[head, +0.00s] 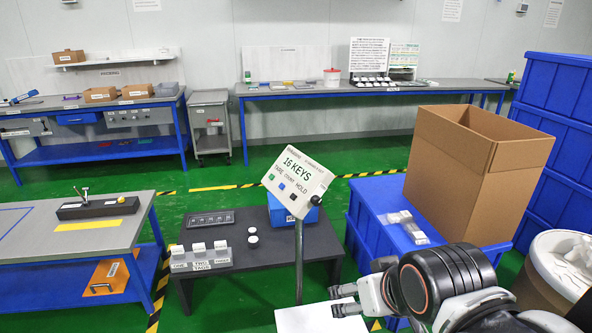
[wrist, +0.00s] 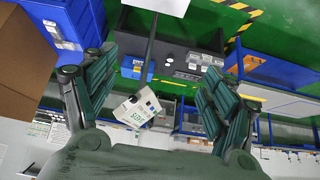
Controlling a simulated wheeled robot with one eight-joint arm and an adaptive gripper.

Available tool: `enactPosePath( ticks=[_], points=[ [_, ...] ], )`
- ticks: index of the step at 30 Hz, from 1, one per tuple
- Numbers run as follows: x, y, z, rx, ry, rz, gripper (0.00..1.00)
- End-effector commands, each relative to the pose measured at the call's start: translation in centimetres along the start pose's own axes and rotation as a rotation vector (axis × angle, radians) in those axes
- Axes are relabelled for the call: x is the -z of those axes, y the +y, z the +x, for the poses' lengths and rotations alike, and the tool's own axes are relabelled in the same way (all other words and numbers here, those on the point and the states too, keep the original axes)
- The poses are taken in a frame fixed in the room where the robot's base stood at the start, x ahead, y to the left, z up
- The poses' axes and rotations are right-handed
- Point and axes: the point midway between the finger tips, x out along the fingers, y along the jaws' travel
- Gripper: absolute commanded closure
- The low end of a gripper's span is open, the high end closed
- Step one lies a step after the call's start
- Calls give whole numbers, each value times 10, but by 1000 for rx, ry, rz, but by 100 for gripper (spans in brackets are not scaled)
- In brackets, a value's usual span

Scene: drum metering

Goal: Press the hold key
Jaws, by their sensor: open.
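The white indicator head (head: 297,182) stands tilted on a grey post (head: 299,260), its display reading "16 KEYS". Below the display are the labels TARE, COUNT and HOLD, with a green key (head: 271,177), a blue key (head: 281,186) and a dark key (head: 292,197) in a slanting row. Which label belongs to which key is hard to read; the dark key lies at the HOLD end. My gripper (head: 358,281) is open and empty, to the right of and below the indicator, apart from it. In the wrist view the indicator (wrist: 135,112) appears small and inverted between the open fingers.
A white plate (head: 318,319) lies at the post's foot. A dark low table (head: 240,228) behind holds labelled blocks (head: 200,258) and small white-topped pieces. A large open carton (head: 470,165) on blue crates (head: 362,225) stands right, close to my arm. Green floor shows left of the post.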

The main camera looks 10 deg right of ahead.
Motion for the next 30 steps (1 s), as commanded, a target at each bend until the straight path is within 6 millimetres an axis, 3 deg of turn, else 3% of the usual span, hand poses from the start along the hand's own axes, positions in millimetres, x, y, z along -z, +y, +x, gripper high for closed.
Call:
enactPosePath(
  ticks=[7,18,30],
  points=[
    [0,0,0,0,0,0,22],
    [0,0,0,0,0,0,100],
    [0,0,0,0,0,0,100]
  ],
)
